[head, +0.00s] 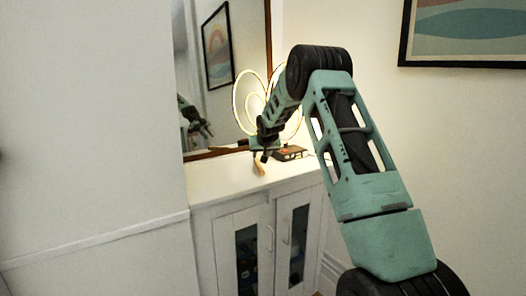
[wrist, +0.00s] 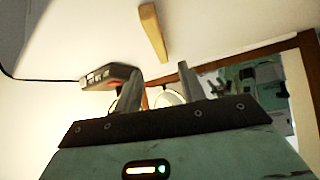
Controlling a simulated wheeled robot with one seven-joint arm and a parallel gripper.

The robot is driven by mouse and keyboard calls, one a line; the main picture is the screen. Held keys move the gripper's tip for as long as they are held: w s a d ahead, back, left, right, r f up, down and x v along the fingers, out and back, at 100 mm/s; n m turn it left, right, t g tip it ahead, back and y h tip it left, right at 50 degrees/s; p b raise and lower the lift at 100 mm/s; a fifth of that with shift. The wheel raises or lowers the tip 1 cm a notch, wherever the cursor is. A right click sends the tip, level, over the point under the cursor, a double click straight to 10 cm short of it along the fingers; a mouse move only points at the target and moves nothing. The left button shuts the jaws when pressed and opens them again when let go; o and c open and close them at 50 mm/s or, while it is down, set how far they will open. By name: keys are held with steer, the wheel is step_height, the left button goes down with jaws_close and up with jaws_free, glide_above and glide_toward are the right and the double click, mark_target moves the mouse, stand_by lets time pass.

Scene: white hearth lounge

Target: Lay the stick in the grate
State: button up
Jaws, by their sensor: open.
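The stick (head: 259,169) is a short, light-brown wooden piece lying on the white cabinet top, near its front edge. It also shows at the top middle of the wrist view (wrist: 152,32). My gripper (head: 264,153) is at the cabinet, close to the stick in the head view. In the wrist view my gripper (wrist: 159,84) has its two grey fingers apart with nothing held between them; the stick lies beyond the fingertips. The exact gap between fingertips and stick cannot be told. No grate shows in either view.
A small dark box-like device (head: 289,153) sits on the white cabinet (head: 225,192), right of my gripper. A glowing ring lamp (head: 241,98) stands behind. A wood-framed mirror (head: 217,70) is at the back. A white wall (head: 90,120) fills the left.

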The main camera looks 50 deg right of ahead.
steer(key=shift+v, duration=1.75)
